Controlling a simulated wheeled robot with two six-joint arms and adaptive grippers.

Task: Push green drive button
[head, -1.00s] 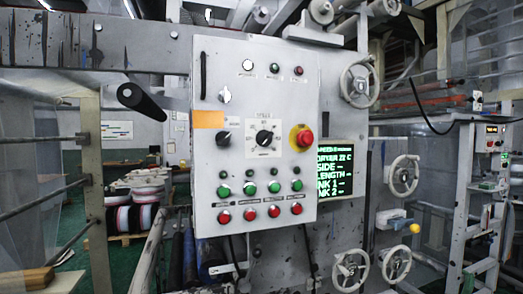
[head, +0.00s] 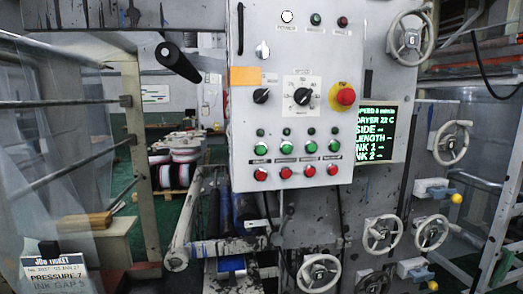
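A grey control panel (head: 293,100) stands upright in the middle of the head view. A row of several green buttons crosses its lower part, with the leftmost green button (head: 261,148) and the rightmost green button (head: 334,146) at its ends. Small labels sit under them, too small to read, so I cannot tell which is the drive button. Neither of my grippers is in view.
Red buttons (head: 285,172) sit below the green row. A red emergency stop (head: 346,96) on yellow and a black dial (head: 302,96) sit above. A display (head: 375,132) and handwheels (head: 449,142) are to the right. A job ticket (head: 55,275) is at lower left.

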